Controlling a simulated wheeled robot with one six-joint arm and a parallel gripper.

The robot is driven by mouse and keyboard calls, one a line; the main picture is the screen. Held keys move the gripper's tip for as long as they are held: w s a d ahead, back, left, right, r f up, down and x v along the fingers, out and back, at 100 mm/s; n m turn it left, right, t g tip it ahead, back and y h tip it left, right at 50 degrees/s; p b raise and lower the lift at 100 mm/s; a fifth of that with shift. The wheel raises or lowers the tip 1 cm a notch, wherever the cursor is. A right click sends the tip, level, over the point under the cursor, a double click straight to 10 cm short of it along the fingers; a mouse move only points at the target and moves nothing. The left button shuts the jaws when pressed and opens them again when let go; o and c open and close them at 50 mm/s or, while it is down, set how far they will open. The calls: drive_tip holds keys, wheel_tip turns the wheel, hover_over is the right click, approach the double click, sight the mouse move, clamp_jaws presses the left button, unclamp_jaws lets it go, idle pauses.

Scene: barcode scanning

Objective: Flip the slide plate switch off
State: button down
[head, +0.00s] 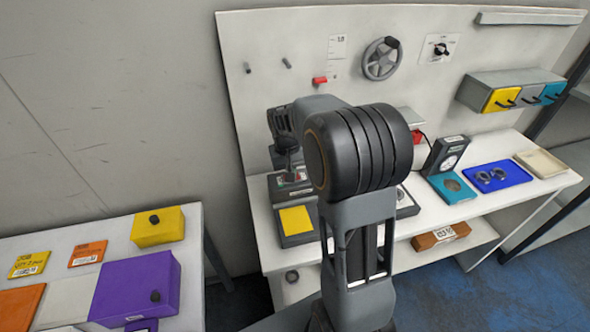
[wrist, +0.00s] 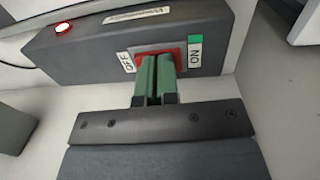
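In the wrist view a dark switch box (wrist: 100,48) carries a red-framed switch (wrist: 172,52). An OFF label (wrist: 126,62) is at its left and an ON label with a green patch (wrist: 195,50) at its right. My gripper's green fingers (wrist: 157,72) are together at the front of the red frame, covering its left and middle parts. The rocker's position is hidden, and contact with it cannot be told. In the head view my gripper (head: 289,162) is over the dark unit with a yellow plate (head: 296,219), at the bench's left.
A red indicator (wrist: 63,27) on the switch box looks lit. The white bench (head: 480,208) also bears a dial device (head: 447,154) and a blue tray (head: 515,181). A side table at left holds a yellow box (head: 158,230) and a purple box (head: 135,285).

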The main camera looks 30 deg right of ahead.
idle(0.3)
wheel_tip(320, 180, up, 14)
drive_tip(key=a+p, duration=0.2)
drive_tip(key=shift+w, duration=0.2)
drive_tip(key=shift+d, duration=0.1)
idle(0.4)
